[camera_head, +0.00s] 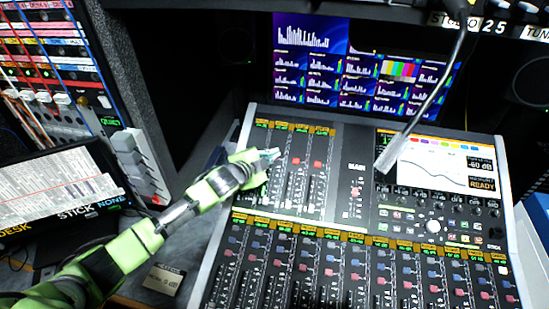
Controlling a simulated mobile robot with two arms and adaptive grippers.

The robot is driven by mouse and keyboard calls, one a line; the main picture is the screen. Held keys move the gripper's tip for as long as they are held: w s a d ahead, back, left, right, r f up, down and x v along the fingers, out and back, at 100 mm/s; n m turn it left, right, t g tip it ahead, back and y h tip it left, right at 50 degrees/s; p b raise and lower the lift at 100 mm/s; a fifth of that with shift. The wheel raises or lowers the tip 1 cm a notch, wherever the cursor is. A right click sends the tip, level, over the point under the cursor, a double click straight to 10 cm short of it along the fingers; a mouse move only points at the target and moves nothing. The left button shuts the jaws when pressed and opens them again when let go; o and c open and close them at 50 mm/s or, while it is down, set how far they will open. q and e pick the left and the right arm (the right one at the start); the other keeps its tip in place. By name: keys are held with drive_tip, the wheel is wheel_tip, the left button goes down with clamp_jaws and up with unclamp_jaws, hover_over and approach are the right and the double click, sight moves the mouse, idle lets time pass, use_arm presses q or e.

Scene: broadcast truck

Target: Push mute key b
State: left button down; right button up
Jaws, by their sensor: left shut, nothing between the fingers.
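The mixing console (345,180) fills the middle and right of the view, with rows of faders and small keys under orange label strips. Small red keys (317,164) show in its upper left section. The lettering is too small to read, so I cannot tell which one is mute key b. My left gripper (272,154) is shut and empty. It appears over the left part of that upper section, to the left of the red keys, and hides some of the strip beneath it. I cannot tell whether its tip touches the panel. My right gripper is not in view.
A gooseneck (433,98) hangs over the console's upper right. A lit meter monitor (345,68) stands behind it. A patch rack (55,75) with cables and a tilted screen (60,190) stand at the left. A small card (164,279) lies on the desk.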

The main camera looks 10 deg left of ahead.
use_arm(q)
drive_tip(key=shift+f, duration=0.15)
drive_tip(key=shift+w+f, duration=0.15)
drive_tip(key=shift+f, duration=0.1)
drive_tip(key=shift+w+f+b, duration=0.2)
drive_tip(key=shift+f+b, duration=0.25)
drive_tip(key=shift+b, duration=0.1)
idle(0.5)
drive_tip(key=shift+s+r+p, duration=0.2)
drive_tip(key=shift+r+p, duration=0.25)
drive_tip(key=shift+p, duration=0.1)
drive_tip(key=shift+s+r+p, duration=0.2)
drive_tip(key=shift+r+p, duration=0.25)
drive_tip(key=shift+p, duration=0.1)
drive_tip(key=r+p, duration=0.1)
drive_tip(key=p, duration=0.1)
drive_tip(key=s+r+p, duration=0.1)
drive_tip(key=r+p, duration=0.1)
drive_tip(key=s+r+p, duration=0.1)
drive_tip(key=r+p, duration=0.1)
drive_tip(key=shift+s+r, duration=0.15)
drive_tip(key=shift+r, duration=0.1)
